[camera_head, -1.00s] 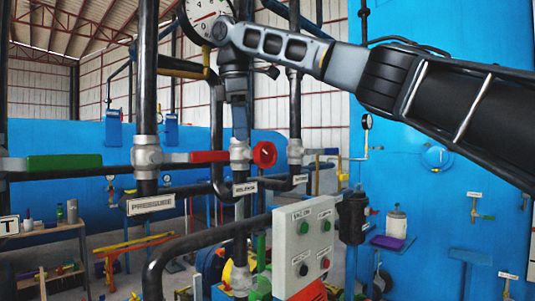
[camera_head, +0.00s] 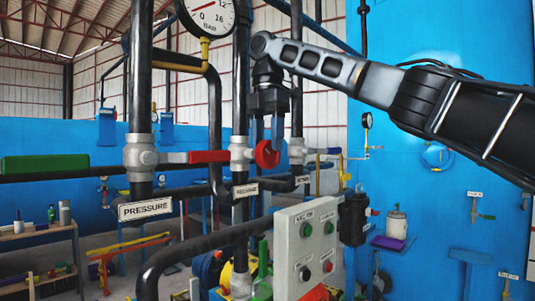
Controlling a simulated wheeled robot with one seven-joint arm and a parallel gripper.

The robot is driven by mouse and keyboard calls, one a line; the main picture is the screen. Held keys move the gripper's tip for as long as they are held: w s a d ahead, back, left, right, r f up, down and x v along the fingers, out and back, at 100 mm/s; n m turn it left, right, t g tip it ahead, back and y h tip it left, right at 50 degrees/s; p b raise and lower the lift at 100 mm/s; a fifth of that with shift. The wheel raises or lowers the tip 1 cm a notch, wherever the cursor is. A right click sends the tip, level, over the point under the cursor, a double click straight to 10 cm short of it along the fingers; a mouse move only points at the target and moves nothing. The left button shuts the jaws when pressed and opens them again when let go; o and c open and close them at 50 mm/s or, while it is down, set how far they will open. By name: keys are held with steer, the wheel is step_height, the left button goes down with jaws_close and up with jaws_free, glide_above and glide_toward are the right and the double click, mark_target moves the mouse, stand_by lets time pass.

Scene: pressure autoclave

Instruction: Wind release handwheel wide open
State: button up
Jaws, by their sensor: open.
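The red release handwheel (camera_head: 267,154) sits on the right side of a grey valve body (camera_head: 240,154), above the RELEASE label (camera_head: 245,190). My gripper (camera_head: 268,138) hangs pointing down, right above the handwheel. Its two blue-grey fingers are apart, with nothing held between them. The fingertips reach the wheel's upper part in the picture. Whether they touch the rim or straddle it, I cannot tell. The fingers overlap part of the wheel's top.
A red lever (camera_head: 208,156) and a green lever (camera_head: 45,164) lie left of the handwheel. The PRESSURE label (camera_head: 146,209) hangs below. A gauge (camera_head: 208,15) is above left. A control box (camera_head: 305,248) stands below right. Vertical pipes flank the gripper.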

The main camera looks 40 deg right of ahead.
mark_target(267, 153)
steer(key=shift+f, duration=1.7)
steer(key=shift+c, duration=0.3)
jaws_close()
